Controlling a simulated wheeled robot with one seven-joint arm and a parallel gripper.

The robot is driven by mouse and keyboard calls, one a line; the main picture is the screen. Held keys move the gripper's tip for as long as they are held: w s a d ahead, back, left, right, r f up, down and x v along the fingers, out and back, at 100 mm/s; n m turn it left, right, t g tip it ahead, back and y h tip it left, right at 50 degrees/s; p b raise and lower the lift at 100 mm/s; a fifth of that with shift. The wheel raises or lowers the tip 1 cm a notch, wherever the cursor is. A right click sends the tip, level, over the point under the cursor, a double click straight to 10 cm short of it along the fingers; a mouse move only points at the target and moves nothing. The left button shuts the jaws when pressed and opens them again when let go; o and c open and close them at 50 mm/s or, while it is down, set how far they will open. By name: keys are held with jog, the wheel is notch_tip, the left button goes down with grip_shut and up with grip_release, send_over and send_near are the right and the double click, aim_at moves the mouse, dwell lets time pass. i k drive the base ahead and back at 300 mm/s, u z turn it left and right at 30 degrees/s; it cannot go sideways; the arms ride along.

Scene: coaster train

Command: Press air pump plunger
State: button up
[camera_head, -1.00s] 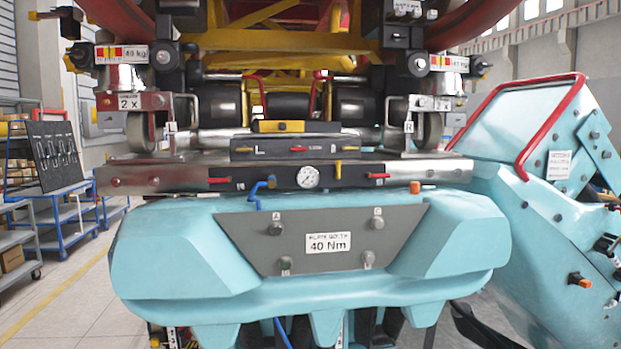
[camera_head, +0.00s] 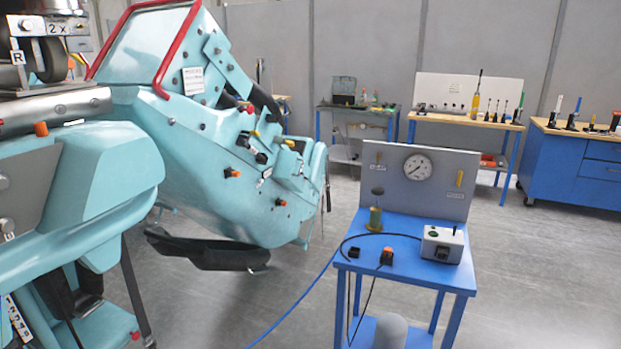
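A small pump with an olive-yellow body (camera_head: 374,218) stands upright toward the back left of a blue table (camera_head: 457,278). A thin rod rises from it to a dark round plunger knob (camera_head: 378,191), which stands clear above the body. A dark hose runs near its base, but where it joins is too small to tell. Behind the pump is a grey panel (camera_head: 437,194) with a round white gauge (camera_head: 417,167); the needle cannot be read clearly. My gripper is not in view.
A grey box (camera_head: 441,244) and an orange-black connector (camera_head: 387,256) sit on the table. A blue hose (camera_head: 303,297) trails to the floor. The teal coaster car (camera_head: 225,190) fills the left. Workbenches (camera_head: 468,118) line the back. Grey floor is open right of the table.

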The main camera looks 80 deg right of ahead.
aim_at(376, 191)
jog(key=u, duration=1.35)
jog(key=k, duration=1.25)
jog(key=z, duration=1.45)
jog(key=i, duration=0.5)
